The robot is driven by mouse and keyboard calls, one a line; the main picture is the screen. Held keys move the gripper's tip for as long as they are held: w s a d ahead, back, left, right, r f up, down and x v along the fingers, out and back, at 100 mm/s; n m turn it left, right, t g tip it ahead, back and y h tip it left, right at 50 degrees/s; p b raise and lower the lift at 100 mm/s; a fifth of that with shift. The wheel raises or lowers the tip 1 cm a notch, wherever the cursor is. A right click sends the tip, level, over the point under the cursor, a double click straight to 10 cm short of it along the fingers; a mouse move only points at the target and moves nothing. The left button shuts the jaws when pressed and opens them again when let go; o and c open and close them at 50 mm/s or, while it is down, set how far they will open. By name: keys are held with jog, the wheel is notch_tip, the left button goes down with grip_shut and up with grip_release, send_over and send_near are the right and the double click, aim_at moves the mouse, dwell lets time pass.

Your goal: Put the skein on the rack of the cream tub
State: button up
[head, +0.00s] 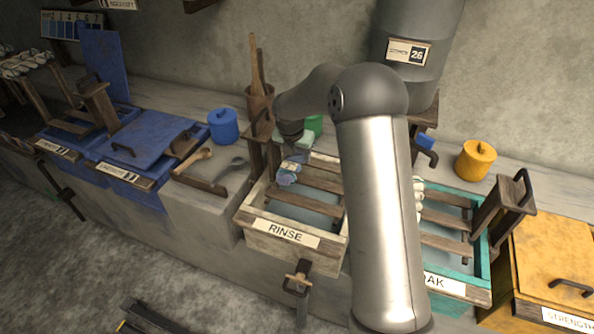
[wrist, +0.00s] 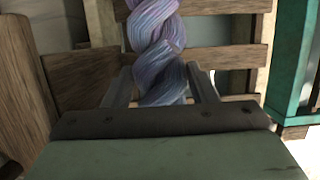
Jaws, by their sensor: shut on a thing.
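The cream tub (head: 337,253), labelled RINSE, stands below my arm. Its rack (head: 305,205) is a set of brown wooden slats across the top; slats also show in the wrist view (wrist: 225,58). A twisted blue-lilac skein (head: 288,177) is at the tub's back left, at the rack's end. In the wrist view the skein (wrist: 155,30) stands between my gripper's (wrist: 160,88) two fingers, and the gripper is shut on it. The skein overlaps the slats in both views; whether it touches them I cannot tell. My arm hides the tub's right side.
A teal tub (head: 480,262) with a rack and a pale skein (head: 418,190) stands at right. A wooden post (head: 257,150) rises at the cream tub's back left. Blue (head: 223,126) and yellow (head: 475,160) jars stand behind. Blue lidded tubs (head: 150,140) are at left.

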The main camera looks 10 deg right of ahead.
jog(key=shift+f, duration=3)
jog(key=shift+f, duration=0.15)
jog(key=o, duration=1)
jog(key=shift+o, duration=0.2)
